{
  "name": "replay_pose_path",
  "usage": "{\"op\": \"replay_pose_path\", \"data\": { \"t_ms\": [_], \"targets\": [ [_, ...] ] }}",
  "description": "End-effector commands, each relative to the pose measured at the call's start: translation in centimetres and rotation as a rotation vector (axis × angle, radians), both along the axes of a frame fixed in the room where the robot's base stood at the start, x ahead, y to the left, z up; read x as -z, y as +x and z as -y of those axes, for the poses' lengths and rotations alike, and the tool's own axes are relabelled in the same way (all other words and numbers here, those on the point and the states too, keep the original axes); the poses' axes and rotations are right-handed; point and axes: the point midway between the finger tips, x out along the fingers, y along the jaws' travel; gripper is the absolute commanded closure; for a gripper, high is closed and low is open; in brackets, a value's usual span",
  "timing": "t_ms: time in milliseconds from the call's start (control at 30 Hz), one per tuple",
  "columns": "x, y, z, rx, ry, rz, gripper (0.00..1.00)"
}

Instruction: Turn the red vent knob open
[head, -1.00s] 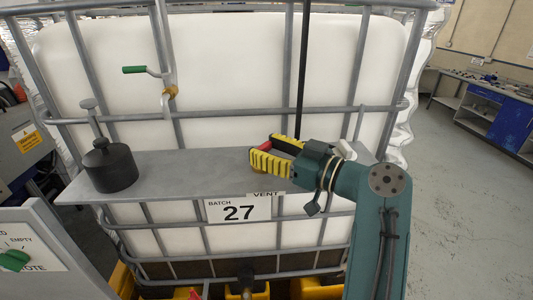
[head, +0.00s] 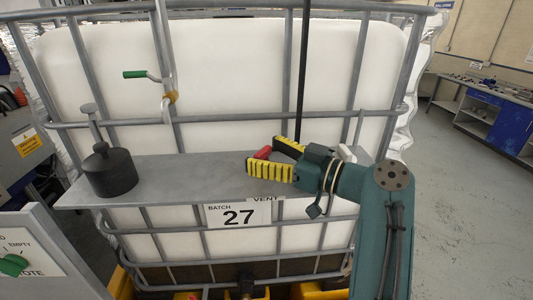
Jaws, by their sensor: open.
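The red vent knob (head: 263,152) shows as a small red shape at the grey shelf (head: 215,170), above the VENT label (head: 265,198). My gripper (head: 264,155), with yellow-and-black striped fingers, comes in from the right with its jaws apart. The red knob shows between the two fingertips, partly hidden by the near finger. I cannot tell whether either finger touches it, or which way the knob is turned.
A dark weight-like cylinder (head: 109,170) stands at the shelf's left end. A green-handled lever (head: 140,74) is on the cage bars of the white tank (head: 240,75). A thin black vertical rod (head: 303,70) stands just behind my gripper. A batch 27 sign (head: 238,214) hangs below.

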Motion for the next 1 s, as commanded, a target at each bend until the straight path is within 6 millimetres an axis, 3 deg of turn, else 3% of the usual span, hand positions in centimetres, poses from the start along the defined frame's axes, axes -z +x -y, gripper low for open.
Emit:
{"op": "replay_pose_path", "data": {
  "t_ms": [233, 533, 700, 1000],
  "targets": [
    [-0.1, -0.7, 1.2, 0.003, -0.001, 0.003, 0.15],
    [0.0, -4.6, 7.3, 0.005, -0.001, 0.001, 0.15],
    [0.0, -6.2, 9.5, 0.002, -0.001, 0.001, 0.15],
    [0.0, -6.6, 10.0, -0.001, 0.000, 0.000, 0.15]
  ]
}}
